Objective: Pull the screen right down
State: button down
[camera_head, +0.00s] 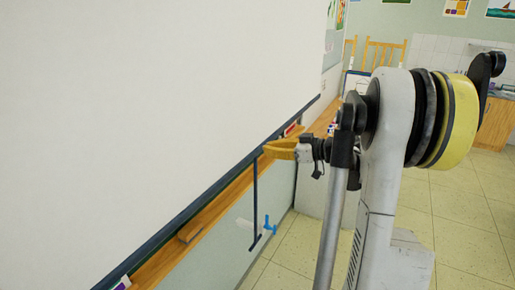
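The large white screen (150,110) fills the left of the view, with a dark bar (215,187) along its lower edge. A thin dark pull (256,205) hangs from near this bar and ends in a short crosspiece. My gripper (270,150), with yellow fingers, is beside the bar, at the upper end of the pull. The fingers point left toward the bar and overlap it in the view. I cannot tell whether they touch the bar or the pull, or whether they are open or shut.
A wooden ledge (165,257) runs just below the bar, with a dark block (191,232) on it. A small blue object (270,226) is right of the pull's lower end. Wooden chairs (385,52) stand behind. Tiled floor (465,215) is clear at right.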

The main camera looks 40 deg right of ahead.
jog(key=v, duration=0.2)
jog(key=shift+s+d, duration=0.1)
jog(key=shift+s, duration=0.15)
